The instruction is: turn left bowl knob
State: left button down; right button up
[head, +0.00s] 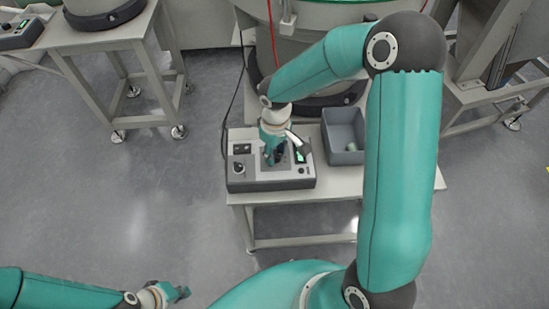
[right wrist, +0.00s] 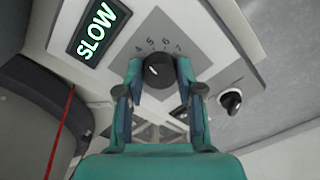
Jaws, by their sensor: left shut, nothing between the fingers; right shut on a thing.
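A control box (head: 243,184) stands on the front of the middle table, below a large bowl feeder. In the right wrist view its black round dial knob (right wrist: 159,70) sits on a grey scale with the numbers 4 to 7 readable. A lit display (right wrist: 98,31) beside it reads SLOW. My right gripper (head: 274,156) is down over the box, and in the right wrist view its fingers (right wrist: 160,78) are shut around the knob, one on each side. I cannot tell the exact setting. My left gripper (head: 182,293) is shut and empty, low at left, away from the box.
A second black knob (right wrist: 231,100) sits on the same box. A grey bin (head: 344,158) with a small pale part stands right of the box. Another control box (head: 18,38) stands on a separate table at top left. The floor between is clear.

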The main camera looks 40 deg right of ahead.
aim_at(275, 154)
jog(key=shift+w+r+m+b, duration=0.1)
jog(key=shift+w+m+b, duration=0.05)
jog(key=shift+m+b, duration=1.45)
jog(key=o, duration=1.2)
jog(key=shift+c, duration=0.2)
jog(key=shift+r, duration=0.1)
notch_tip(275, 154, up, 12)
jog(key=shift+f, duration=0.25)
